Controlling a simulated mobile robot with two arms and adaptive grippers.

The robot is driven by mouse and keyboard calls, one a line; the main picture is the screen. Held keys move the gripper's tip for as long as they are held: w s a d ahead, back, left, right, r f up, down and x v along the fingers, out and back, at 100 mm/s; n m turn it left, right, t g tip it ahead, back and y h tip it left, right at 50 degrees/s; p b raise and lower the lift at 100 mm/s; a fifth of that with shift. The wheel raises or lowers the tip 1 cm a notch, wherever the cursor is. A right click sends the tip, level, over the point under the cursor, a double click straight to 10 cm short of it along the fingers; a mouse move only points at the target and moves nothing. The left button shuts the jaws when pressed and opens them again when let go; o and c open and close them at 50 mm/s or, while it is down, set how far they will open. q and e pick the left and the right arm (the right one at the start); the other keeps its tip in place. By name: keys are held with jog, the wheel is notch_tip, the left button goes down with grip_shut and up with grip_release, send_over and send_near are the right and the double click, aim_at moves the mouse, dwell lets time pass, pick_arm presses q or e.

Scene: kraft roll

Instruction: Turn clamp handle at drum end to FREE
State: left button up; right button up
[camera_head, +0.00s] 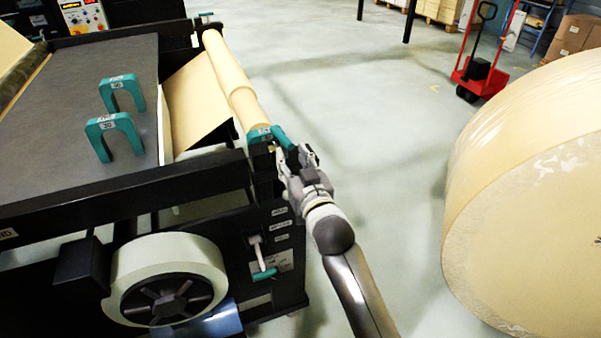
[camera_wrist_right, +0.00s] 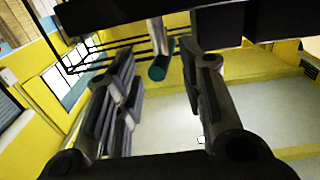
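A teal clamp (camera_head: 261,134) with a small label sits at the near end of the kraft-covered drum (camera_head: 230,77). Its teal handle sticks out to the right and meets my right gripper (camera_head: 297,158), whose fingers partly hide it. In the right wrist view the fingers (camera_wrist_right: 163,98) are spread apart. A pale rod with a teal tip (camera_wrist_right: 159,69) shows between or just beyond them; contact cannot be told. A second pale lever with a teal end (camera_head: 264,273) hangs on the side panel below, beside small labels too small to read. My left gripper is not in view.
Two teal arches (camera_head: 122,92) stand on the grey machine bed (camera_head: 60,95). A pale roll (camera_head: 150,258) is at the lower left. A huge kraft roll (camera_head: 535,190) stands at right, a red hand truck (camera_head: 478,75) behind. The floor between is clear.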

jog(key=v, duration=0.5)
dwell(0.4)
notch_tip(320, 180, down, 21)
jog(key=s+d+g+h, duration=0.1)
jog(key=s+d+g, duration=0.1)
jog(key=g, duration=0.2)
jog(key=s+d+f+g+h, duration=0.1)
jog(key=s+d+f+g, duration=0.1)
jog(key=s+f, duration=0.35)
jog(key=s+d+f+g, duration=0.1)
jog(key=s+f, duration=0.1)
jog(key=f, duration=0.7)
jog(key=s+d+f+g+h, duration=0.1)
jog(key=s+d+f+g, duration=0.1)
jog(key=s+f, duration=0.35)
jog(key=s+d+f+g, duration=0.2)
jog(key=s+d+f, duration=0.2)
jog(key=s+f, duration=0.3)
jog(key=s+d+f+g+h, duration=0.1)
jog(key=s+d+f+g, duration=0.2)
jog(key=s, duration=1.4)
jog(key=s+d+f+g+h, duration=0.1)
jog(key=s+d+f, duration=0.5)
jog(key=s+f, duration=0.6)
jog(key=shift+s+m+g, duration=0.35)
jog(key=shift+m+g, duration=0.05)
jog(key=shift+g, duration=0.3)
jog(key=shift+c, duration=0.3)
